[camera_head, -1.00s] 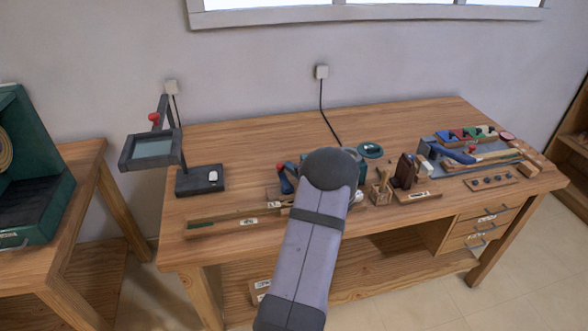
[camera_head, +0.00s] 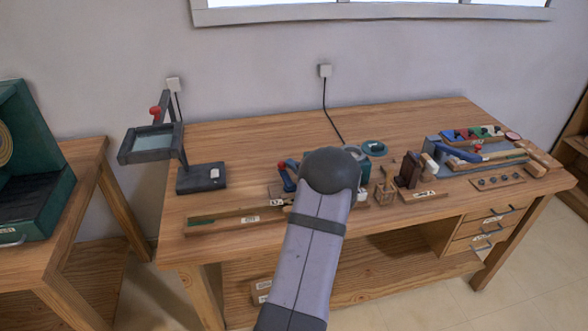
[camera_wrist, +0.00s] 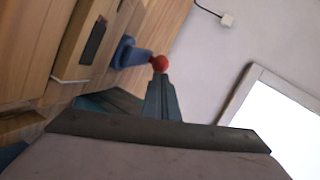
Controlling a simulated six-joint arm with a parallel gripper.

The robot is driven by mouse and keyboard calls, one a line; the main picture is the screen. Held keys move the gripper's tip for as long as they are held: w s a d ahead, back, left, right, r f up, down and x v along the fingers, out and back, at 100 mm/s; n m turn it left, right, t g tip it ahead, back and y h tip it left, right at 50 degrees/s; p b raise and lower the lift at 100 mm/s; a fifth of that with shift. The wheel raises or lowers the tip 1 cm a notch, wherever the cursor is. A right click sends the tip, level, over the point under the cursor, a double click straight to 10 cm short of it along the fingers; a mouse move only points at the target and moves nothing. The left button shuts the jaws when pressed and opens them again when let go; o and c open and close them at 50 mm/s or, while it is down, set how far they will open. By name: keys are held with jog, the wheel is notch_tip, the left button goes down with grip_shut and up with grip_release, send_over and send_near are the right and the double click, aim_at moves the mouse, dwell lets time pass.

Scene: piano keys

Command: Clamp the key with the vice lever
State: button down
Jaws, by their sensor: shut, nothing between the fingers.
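A blue lever (camera_head: 288,180) with a red knob (camera_head: 281,164) stands on the workbench, just left of my arm's rounded joint in the head view. In the wrist view the red knob (camera_wrist: 160,63) lies at the tips of my gripper (camera_wrist: 159,82), with the blue lever (camera_wrist: 130,53) behind it. The fingers are together with nothing between them. Whether they touch the knob I cannot tell. A long pale wooden strip (camera_head: 225,217), possibly the key, lies left of the lever in the head view. My arm hides the vice body and my gripper there.
A magnifier stand (camera_head: 202,178) is on the bench's left. A small wooden holder (camera_head: 386,193), a dark brown block (camera_head: 409,170) and a tool tray (camera_head: 498,181) stand to the right. The back middle of the bench (camera_head: 260,137) is clear.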

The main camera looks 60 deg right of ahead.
aim_at(281, 168)
jog(key=shift+w+f+b, duration=0.1)
jog(key=shift+f+b, duration=0.1)
jog(key=shift+b, duration=0.2)
jog(key=shift+w+a+f+b, duration=0.15)
jog(key=shift+w+b, duration=0.1)
jog(key=shift+b, duration=1.55)
jog(key=n+y+b, duration=0.1)
jog(key=n+t+y+b, duration=0.1)
jog(key=y+b, duration=0.1)
jog(key=shift+w+a+n, duration=0.2)
jog(key=shift+w+n, duration=0.1)
jog(key=shift+w, duration=0.05)
jog(key=shift+w+a+y+b, duration=0.2)
jog(key=shift+y+b, duration=0.1)
jog(key=shift+b, duration=0.25)
jog(key=w+a+b, duration=0.1)
jog(key=b, duration=0.5)
jog(key=shift+a, duration=0.25)
jog(key=shift+a+r+n+t+y+b, duration=0.15)
jog(key=shift+n+y+b, duration=0.1)
jog(key=shift+n+y, duration=0.2)
jog(key=shift+a+r+n+t+y+b, duration=0.15)
jog(key=shift+n+y+b, duration=0.1)
jog(key=shift+n+y, duration=0.2)
jog(key=shift+s+r, duration=0.1)
